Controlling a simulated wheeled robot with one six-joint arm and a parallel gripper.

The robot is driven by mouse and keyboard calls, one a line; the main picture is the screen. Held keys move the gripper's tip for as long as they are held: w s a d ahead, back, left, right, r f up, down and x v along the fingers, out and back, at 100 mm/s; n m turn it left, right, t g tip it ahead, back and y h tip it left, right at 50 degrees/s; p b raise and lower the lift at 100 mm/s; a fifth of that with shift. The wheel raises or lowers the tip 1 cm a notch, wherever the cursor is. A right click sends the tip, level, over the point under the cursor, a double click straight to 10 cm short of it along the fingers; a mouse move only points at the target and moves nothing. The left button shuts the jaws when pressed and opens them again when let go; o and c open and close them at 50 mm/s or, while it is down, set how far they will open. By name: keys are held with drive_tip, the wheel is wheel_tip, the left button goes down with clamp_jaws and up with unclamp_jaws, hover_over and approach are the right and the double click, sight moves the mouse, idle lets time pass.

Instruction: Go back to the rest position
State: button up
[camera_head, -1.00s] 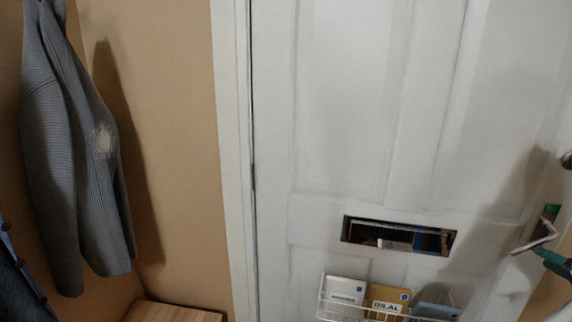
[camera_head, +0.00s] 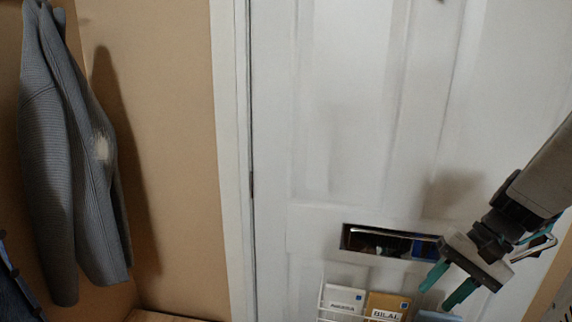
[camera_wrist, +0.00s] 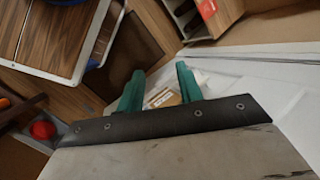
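My gripper (camera_head: 448,289) hangs at the right of the head view, in front of the white door (camera_head: 345,110), with its green fingers pointing down and left. The fingers are spread apart with nothing between them. In the wrist view my gripper (camera_wrist: 160,88) also shows two green fingers apart, with small pale and tan items of the wire basket seen beyond the gap. The head view shows the basket (camera_head: 340,316) low on the door, holding several labelled packets.
The letter slot (camera_head: 362,240) is a dark opening in the door. A door handle (camera_head: 535,247) shows behind my gripper. A grey knitted garment (camera_head: 75,170) hangs on the tan wall at left. The wrist view shows wooden furniture (camera_wrist: 40,35) and a red ball-like object (camera_wrist: 43,130).

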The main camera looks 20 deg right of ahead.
drive_tip(key=s+a+r+n+h, duration=0.4)
drive_tip(key=a+r+n, duration=0.3)
drive_tip(key=a, duration=0.5)
drive_tip(key=n+h, duration=0.1)
drive_tip(key=n, duration=0.1)
drive_tip(key=shift+a+r+n+h, duration=0.2)
drive_tip(key=shift+n+h, duration=0.1)
drive_tip(key=shift+h, duration=0.1)
drive_tip(key=shift+w, duration=0.1)
idle(0.5)
